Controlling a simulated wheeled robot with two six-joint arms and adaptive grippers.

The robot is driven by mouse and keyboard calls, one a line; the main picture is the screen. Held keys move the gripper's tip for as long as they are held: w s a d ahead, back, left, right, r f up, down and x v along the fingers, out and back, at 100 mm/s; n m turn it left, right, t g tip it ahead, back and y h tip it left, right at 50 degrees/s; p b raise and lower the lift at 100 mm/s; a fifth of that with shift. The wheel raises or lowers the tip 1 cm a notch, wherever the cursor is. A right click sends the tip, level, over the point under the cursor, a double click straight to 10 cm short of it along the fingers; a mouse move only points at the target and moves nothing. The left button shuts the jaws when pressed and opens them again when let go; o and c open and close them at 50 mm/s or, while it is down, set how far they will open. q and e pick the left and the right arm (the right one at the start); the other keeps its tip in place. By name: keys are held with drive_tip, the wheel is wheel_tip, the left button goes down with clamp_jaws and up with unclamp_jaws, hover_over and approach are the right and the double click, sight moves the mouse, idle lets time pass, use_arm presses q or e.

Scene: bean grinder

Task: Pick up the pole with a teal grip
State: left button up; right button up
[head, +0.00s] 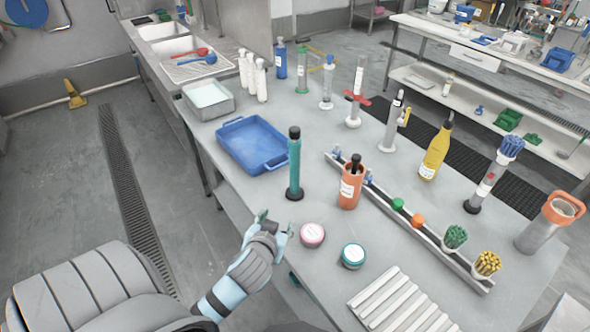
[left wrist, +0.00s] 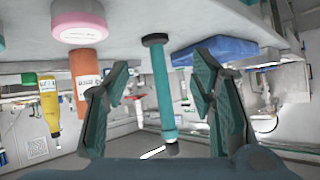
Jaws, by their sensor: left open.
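The pole with a teal grip (head: 294,165) stands upright on the table in the head view, with a black cap on top and a dark base. In the left wrist view, which is upside down, the pole (left wrist: 161,88) shows between the two fingers, its base at the top of the picture. My left gripper (head: 273,218) is at the table's near edge, in front of the pole in the head view. My right gripper is not in view.
A blue tray (head: 225,149) lies left of the pole and an orange cup (head: 349,190) stands to its right. A pink-lidded jar (head: 312,235) and a teal-lidded jar (head: 354,256) sit near the front edge. A long rail (head: 440,242) runs at the right.

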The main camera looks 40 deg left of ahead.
sight(294, 155)
use_arm(q)
drive_tip(key=w+a+r+n+t+y, duration=0.1)
drive_tip(key=w+r+t, duration=0.15)
drive_tip(key=r, duration=0.25)
drive_tip(key=w+a+r+n+t+y, duration=0.1)
drive_tip(key=w+a+r, duration=0.1)
drive_tip(key=w+r, duration=0.3)
drive_tip(key=x, duration=1.2)
drive_tip(key=shift+w+d+f, duration=0.1)
drive_tip(key=shift+w+d, duration=0.05)
drive_tip(key=shift+d, duration=0.1)
drive_tip(key=shift+t, duration=0.25)
clamp_jaws()
